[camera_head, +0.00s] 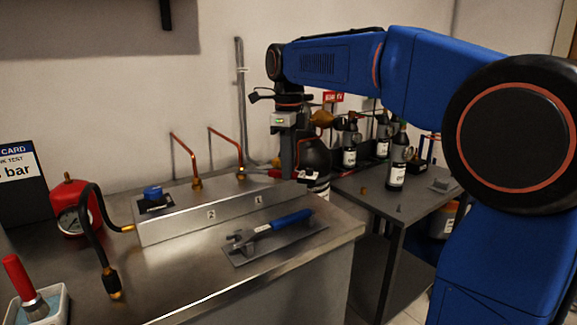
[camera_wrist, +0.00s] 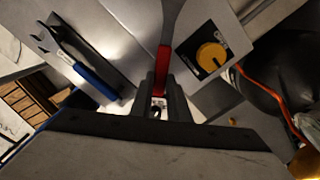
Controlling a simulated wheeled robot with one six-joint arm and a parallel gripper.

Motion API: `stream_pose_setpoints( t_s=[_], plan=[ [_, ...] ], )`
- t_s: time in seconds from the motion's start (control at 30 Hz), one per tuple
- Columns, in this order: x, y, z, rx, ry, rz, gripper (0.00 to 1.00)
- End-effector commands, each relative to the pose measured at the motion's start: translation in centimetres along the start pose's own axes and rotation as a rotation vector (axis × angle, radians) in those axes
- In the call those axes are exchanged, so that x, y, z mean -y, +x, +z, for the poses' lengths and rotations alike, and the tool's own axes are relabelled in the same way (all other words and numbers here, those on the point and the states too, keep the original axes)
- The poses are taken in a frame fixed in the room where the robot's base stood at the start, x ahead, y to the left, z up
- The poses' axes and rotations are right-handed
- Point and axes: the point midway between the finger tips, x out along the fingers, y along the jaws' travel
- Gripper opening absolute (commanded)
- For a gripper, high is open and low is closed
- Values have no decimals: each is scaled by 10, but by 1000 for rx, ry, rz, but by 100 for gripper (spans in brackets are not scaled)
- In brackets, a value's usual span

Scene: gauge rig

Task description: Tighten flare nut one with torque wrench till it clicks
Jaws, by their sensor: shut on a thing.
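Two copper tubes rise from brass flare nuts on the steel manifold block (camera_head: 180,219): a left nut (camera_head: 197,184) and a right nut (camera_head: 241,174). My gripper (camera_head: 287,172) is at the right end of the block, shut on a red-handled wrench (camera_head: 273,173). The wrist view shows its red handle (camera_wrist: 162,68) between my fingers (camera_wrist: 160,102), with a grey shaft running out of the top edge. Its head is cut off there; in the head view it points left toward the right nut, contact unclear.
A blue-handled wrench (camera_head: 282,222) lies on a holder in front of the block. A red gauge pump (camera_head: 68,196) with a black hose (camera_head: 98,219) stands left. A side table (camera_head: 358,203) with dark bottles is at the right. The front bench is partly clear.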

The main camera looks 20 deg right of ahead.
Motion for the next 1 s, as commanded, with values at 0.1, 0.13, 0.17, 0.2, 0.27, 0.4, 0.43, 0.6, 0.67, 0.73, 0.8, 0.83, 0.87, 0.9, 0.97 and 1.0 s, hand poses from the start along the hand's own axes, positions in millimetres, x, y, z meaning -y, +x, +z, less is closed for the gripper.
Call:
stream_pose_setpoints(
  t_s=[0.1, 0.13, 0.17, 0.2, 0.27, 0.4, 0.43, 0.6, 0.67, 0.73, 0.8, 0.83, 0.87, 0.9, 0.97, 1.0],
  plan=[
    [-1, 0, -1, -3, 5, 1, 0],
    [-1, 0, -1, -3, 6, 1, 0],
    [-1, 0, -1, -3, 6, 1, 0],
    [-1, 0, -1, -3, 6, 1, 0],
    [-1, 0, -1, -3, 6, 1, 0],
    [-1, 0, -1, -3, 6, 1, 0],
    [-1, 0, -1, -3, 7, 1, 0],
    [-3, 0, -1, -3, 21, 1, 0],
    [-4, 0, -1, -3, 27, 1, 0],
    [-5, 0, -1, -3, 34, 1, 0],
    [-6, 0, -1, -3, 42, 0, 0],
    [-6, 0, -1, -3, 46, 0, 0],
    [-7, 0, -1, -3, 49, 0, 0],
    [-7, 0, -1, -3, 53, 0, 0],
    [-8, 0, -1, -3, 59, 0, 0],
    [-9, 0, -1, -2, 63, 0, 0]
  ],
)
